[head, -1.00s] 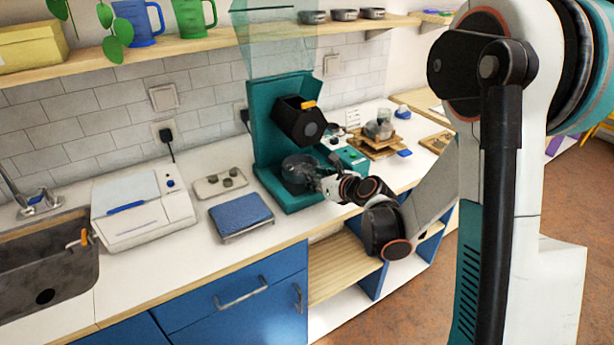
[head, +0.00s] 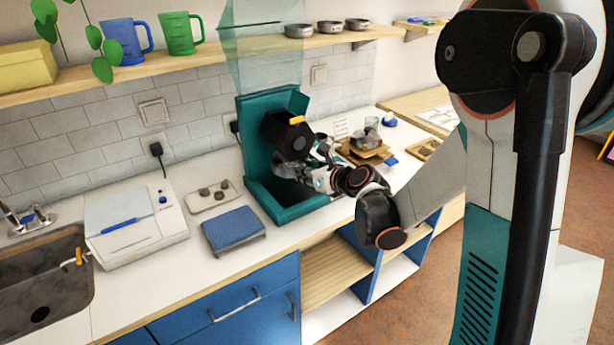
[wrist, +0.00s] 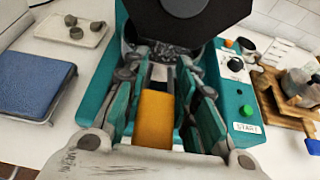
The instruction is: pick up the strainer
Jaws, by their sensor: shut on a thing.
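The teal machine (head: 252,130) stands on the counter, with a black angular head with an orange tab (head: 296,120). My gripper (head: 308,174) reaches into the machine's open front. In the wrist view, my gripper (wrist: 157,108) is shut on an orange handle (wrist: 155,120) between its fingers. The handle leads to a dark round bowl, seemingly the strainer (head: 288,169), under the black head and above the machine's base (head: 285,208). In the wrist view the black head (wrist: 185,20) hides much of the bowl.
A control box with a green button (wrist: 246,110) stands right of the gripper. Wooden boards with jars (head: 368,150) are further right. A blue pad (head: 233,230) and a white appliance (head: 135,220) are left. A shelf (head: 200,70) runs above.

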